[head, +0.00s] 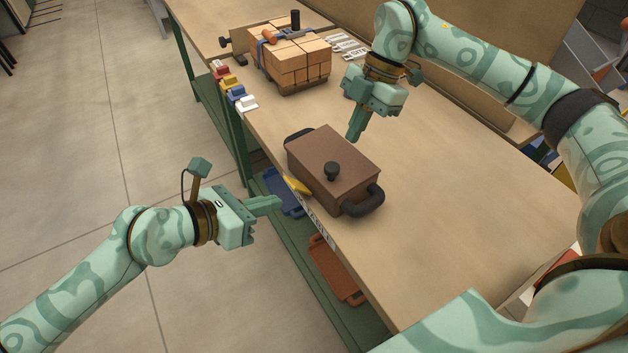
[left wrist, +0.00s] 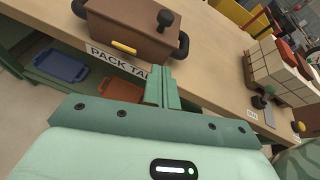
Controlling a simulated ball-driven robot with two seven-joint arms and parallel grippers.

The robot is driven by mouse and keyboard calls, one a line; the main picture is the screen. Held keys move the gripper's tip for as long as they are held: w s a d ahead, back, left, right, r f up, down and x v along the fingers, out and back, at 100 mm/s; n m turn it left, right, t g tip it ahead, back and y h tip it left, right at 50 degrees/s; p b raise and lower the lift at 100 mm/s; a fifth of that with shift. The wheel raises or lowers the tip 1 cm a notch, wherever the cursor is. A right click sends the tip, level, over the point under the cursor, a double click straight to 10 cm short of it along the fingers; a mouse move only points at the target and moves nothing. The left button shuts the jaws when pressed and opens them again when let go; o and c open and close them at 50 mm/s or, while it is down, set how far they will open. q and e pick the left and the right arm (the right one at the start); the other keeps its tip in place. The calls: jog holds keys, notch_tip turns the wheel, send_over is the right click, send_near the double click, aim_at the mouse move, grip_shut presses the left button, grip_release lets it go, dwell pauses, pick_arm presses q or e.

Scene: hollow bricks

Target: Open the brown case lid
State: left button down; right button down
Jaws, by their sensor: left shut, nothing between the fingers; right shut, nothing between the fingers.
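The brown case (head: 335,178) sits on the wooden table near its left edge, with its lid (head: 350,150) closed. A black knob (head: 332,171) stands on the lid, black handles are at both ends, and a yellow latch (head: 296,186) is on the side facing the table's edge. The case also shows in the left wrist view (left wrist: 130,28). My left gripper (head: 281,203) is shut and empty, off the table's edge and left of the latch. My right gripper (head: 354,138) is shut and empty, pointing down just beyond the case.
A strapped stack of hollow bricks (head: 300,68) stands at the back of the table (head: 440,200). Small coloured clamps or blocks (head: 232,88) line the left edge. Blue (head: 281,190) and orange (head: 335,270) trays lie on the shelf below. The tabletop right of the case is clear.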

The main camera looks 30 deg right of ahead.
pick_arm(q)
jog(key=m, duration=0.1)
send_near(329, 180)
jog(key=shift+y, duration=0.4)
jog(key=x, duration=0.5)
jog(key=shift+d+f, duration=0.1)
jog(key=shift+f, duration=0.1)
jog(key=shift+d+r, duration=0.3)
jog(key=shift+r, duration=0.05)
jog(key=shift+w, duration=0.1)
jog(key=shift+w+d+r, duration=0.1)
jog(key=shift+d+r, duration=0.3)
jog(key=shift+r, duration=0.35)
pick_arm(e)
jog(key=c, duration=1.1)
grip_release()
